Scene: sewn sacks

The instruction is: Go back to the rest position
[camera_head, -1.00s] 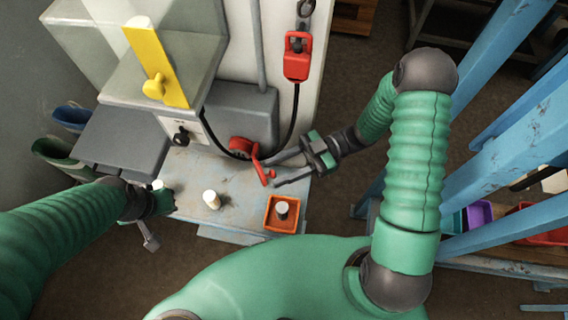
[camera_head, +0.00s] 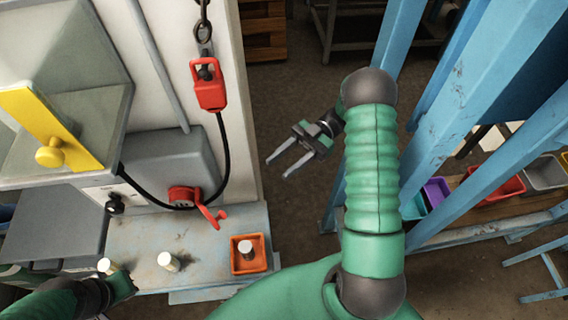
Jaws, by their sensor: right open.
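My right gripper (camera_head: 275,168) is open and empty. It hangs over bare floor to the right of the machine and its table, apart from everything. My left gripper (camera_head: 125,288) is at the lower left, at the front edge of the machine's table (camera_head: 210,281). Its fingers are mostly hidden, and a white cylinder (camera_head: 107,266) stands right beside it. I cannot tell whether it touches that cylinder.
A second white cylinder (camera_head: 168,261) stands on the table. An orange tray (camera_head: 236,266) holds another. A red lever (camera_head: 207,212) sticks out from the machine, and a red hanging control (camera_head: 208,90) is above. Blue rack posts (camera_head: 462,90) stand at the right.

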